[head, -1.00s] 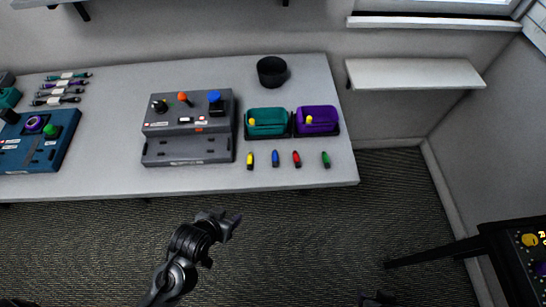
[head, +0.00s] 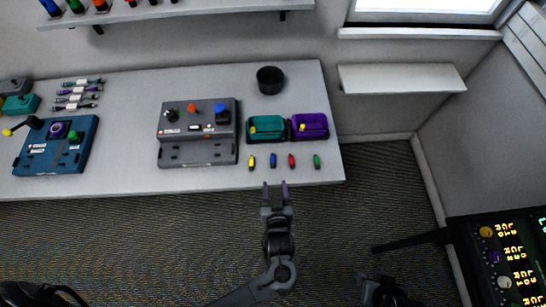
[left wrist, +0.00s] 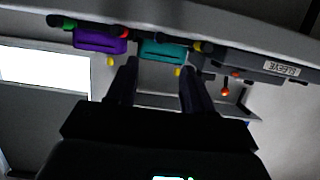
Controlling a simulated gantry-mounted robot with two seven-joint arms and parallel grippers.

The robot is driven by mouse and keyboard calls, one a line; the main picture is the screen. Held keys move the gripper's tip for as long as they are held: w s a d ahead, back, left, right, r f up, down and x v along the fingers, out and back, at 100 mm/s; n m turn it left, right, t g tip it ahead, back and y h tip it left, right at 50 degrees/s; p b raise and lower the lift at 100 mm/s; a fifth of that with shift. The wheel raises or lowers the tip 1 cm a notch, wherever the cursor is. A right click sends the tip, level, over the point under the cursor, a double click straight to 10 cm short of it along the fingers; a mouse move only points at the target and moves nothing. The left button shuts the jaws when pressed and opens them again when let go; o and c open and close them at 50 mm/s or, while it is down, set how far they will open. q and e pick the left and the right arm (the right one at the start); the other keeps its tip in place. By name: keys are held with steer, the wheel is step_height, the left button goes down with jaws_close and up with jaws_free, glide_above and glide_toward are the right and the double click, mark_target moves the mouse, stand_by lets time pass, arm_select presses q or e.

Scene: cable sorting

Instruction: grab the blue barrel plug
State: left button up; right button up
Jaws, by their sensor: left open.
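The blue barrel plug (head: 273,161) stands near the table's front edge, in a row between a yellow plug (head: 252,162) and a red plug (head: 291,161). A green plug (head: 317,161) is at the right end. My left gripper (head: 275,186) is open and empty, its fingers pointing toward the row, just short of the table's front edge in the picture, below the blue plug.
A teal bin (head: 266,137) and a purple bin (head: 324,135) stand behind the plugs. A grey connector box (head: 198,155) is to their left, a blue box (head: 45,160) farther left. A black cup (head: 270,80) stands at the back.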

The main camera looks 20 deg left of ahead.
mark_target(273, 161)
arm_select(q)
steer(key=shift+x, duration=4.95)
steer(key=shift+r, duration=0.15)
jaws_close()
